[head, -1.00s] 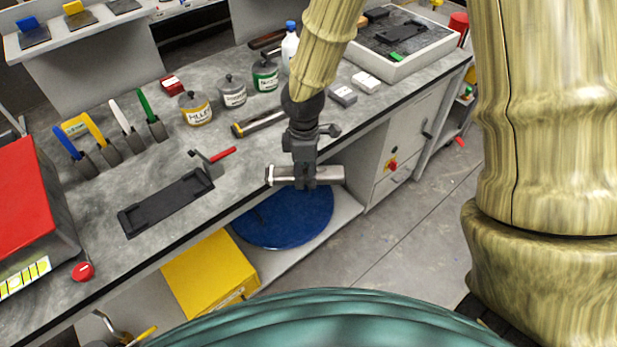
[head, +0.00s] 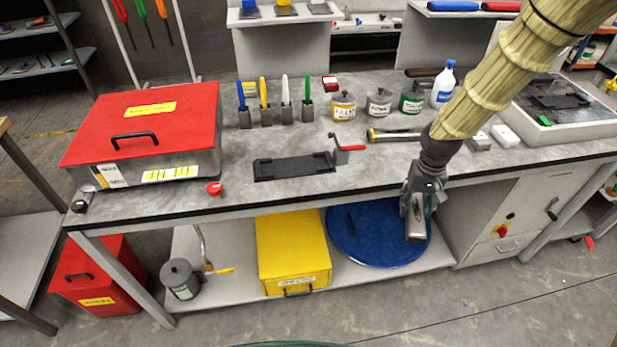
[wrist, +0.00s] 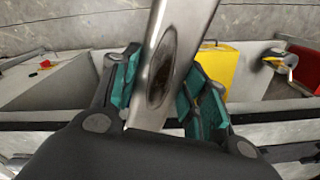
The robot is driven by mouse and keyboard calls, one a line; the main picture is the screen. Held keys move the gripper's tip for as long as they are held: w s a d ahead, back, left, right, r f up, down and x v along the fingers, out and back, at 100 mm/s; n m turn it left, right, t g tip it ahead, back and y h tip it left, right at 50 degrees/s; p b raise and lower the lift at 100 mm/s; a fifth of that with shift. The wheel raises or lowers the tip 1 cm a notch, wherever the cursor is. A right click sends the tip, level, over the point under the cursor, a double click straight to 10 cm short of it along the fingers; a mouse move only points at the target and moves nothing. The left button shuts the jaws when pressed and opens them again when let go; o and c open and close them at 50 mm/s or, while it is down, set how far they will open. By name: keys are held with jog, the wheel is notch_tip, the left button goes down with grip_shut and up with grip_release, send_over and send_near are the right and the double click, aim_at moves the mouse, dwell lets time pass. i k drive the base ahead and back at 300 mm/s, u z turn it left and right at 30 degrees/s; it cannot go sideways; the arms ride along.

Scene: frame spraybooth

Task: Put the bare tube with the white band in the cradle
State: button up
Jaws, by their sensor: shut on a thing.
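My gripper (head: 418,200) is shut on a bare metal tube (head: 415,230), held in front of the bench's front edge, above the lower shelf. The tube (wrist: 168,60) runs between the teal finger pads in the wrist view and shows a dark oval patch on its side. I cannot make out a white band on it now. The cradle (head: 295,167) is a long black fixture on the bench top, left of my gripper. It looks empty. A clamp with a red handle (head: 352,147) stands at its right end. Another tube (head: 393,135), with a yellow band, lies on the bench behind my gripper.
A red-lidded box (head: 150,120) stands left of the cradle, with a red knob (head: 214,188) near the front edge. Upright coloured tools and several labelled pots (head: 343,107) line the back. A yellow box (head: 293,250) and blue disc (head: 375,240) are below.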

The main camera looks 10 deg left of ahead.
aim_at(293, 167)
jog(key=k, duration=0.35)
jog(key=u, duration=3.65)
jog(key=k, duration=1.75)
jog(key=z, duration=1.85)
jog(key=i, duration=1)
